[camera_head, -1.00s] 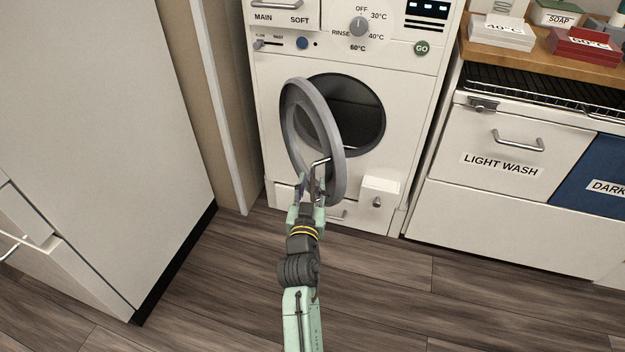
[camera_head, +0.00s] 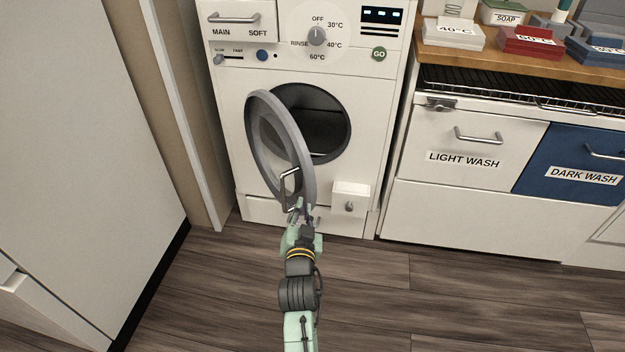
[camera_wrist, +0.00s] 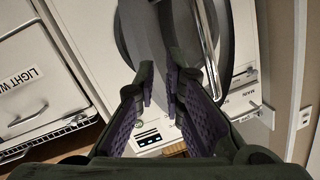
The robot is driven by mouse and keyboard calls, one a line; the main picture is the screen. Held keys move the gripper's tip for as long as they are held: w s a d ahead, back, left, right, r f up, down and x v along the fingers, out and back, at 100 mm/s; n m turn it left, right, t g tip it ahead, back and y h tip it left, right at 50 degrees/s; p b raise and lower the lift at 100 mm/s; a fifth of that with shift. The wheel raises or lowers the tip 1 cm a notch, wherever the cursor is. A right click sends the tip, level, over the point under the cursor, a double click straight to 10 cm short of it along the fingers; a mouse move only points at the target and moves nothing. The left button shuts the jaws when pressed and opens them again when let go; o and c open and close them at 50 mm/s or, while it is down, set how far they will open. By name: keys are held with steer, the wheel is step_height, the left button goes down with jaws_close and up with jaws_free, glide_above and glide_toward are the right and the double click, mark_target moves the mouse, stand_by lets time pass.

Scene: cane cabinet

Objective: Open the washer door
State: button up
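The washer door (camera_head: 303,160) is a grey ring standing ajar, swung out to the left of the round dark drum opening (camera_head: 325,135). Its metal loop handle (camera_head: 284,190) is on the door's lower outer face. My gripper (camera_head: 302,210) is just below and right of the handle. The washer (camera_head: 375,110) is white.
A small white box with a knob (camera_head: 350,194) juts out at the washer's lower right. A light wash drawer (camera_head: 472,140) and blue dark wash drawer (camera_head: 570,165) are at right. A tall pale panel (camera_head: 80,130) stands at left. The wooden floor (camera_head: 400,290) in front is clear.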

steer(key=d+m, duration=0.2)
steer(key=d+m+y, duration=0.1)
steer(key=d+m, duration=0.1)
steer(key=d, duration=0.1)
steer(key=w+d+m+p, duration=0.1)
steer(key=d+m, duration=0.1)
steer(key=shift+d+r+m+g+y, duration=0.2)
steer(key=shift+r+m+g+y, duration=0.1)
steer(key=shift+r+y, duration=0.1)
jaws_close()
steer(key=s+d+r+m+t+y, duration=0.2)
steer(key=d+r+m+y, duration=0.15)
steer(key=r, duration=0.25)
steer(key=w+a+p, duration=0.4)
steer(key=w+a, duration=0.1)
steer(key=w, duration=0.3)
steer(key=shift+a+m+h, duration=0.1)
steer(key=shift+m+h, duration=0.25)
